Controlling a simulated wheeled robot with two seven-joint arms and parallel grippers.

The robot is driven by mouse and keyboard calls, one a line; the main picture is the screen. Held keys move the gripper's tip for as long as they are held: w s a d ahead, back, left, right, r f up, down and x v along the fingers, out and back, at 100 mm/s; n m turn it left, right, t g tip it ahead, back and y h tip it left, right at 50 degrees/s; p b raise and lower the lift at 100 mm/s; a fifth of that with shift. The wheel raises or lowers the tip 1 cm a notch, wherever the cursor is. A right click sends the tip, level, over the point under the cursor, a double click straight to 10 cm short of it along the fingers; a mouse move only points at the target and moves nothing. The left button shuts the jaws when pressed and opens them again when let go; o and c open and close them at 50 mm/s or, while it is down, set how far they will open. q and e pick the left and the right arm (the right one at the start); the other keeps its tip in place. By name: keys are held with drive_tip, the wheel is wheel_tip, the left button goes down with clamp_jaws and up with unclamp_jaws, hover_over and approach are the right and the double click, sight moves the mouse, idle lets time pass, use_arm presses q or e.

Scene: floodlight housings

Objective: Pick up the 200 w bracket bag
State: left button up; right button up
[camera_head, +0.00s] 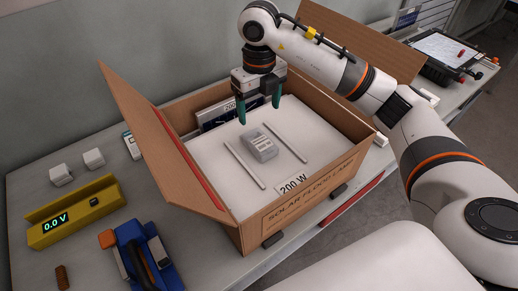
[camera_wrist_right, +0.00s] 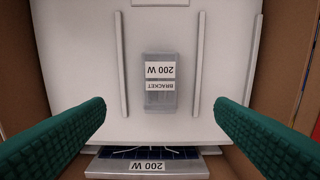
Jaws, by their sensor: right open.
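The 200 W bracket bag (camera_head: 259,144) is a small grey packet with a white label. It lies on a white surface inside the open cardboard box (camera_head: 312,209), between two thin pale strips. In the right wrist view the bag (camera_wrist_right: 160,96) reads "200 W" and "BRACKET" upside down. My right gripper (camera_head: 260,110) is open and empty, pointing down above the back part of the box interior. Its green fingers (camera_wrist_right: 160,120) stand wide apart, either side of the bag in the wrist view, not touching it. My left gripper is not in view.
A dark panel (camera_head: 213,117) marked "200 W" stands at the box's back edge. The box flaps stand open at left and right. On the table left are a yellow meter (camera_head: 73,216) showing 0.0 V, a blue tool (camera_head: 145,257) and white blocks (camera_head: 61,174).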

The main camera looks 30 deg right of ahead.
drive_tip(key=p, duration=0.1)
hover_over(260, 141)
wheel_tip(260, 141, down, 6)
drive_tip(key=shift+w, duration=0.15)
drive_tip(key=shift+f+p, duration=0.8)
drive_tip(key=shift+f, duration=1.9)
drive_tip(key=c, duration=1.1)
drive_tip(key=shift+r, duration=0.1)
drive_tip(key=shift+c, duration=0.2)
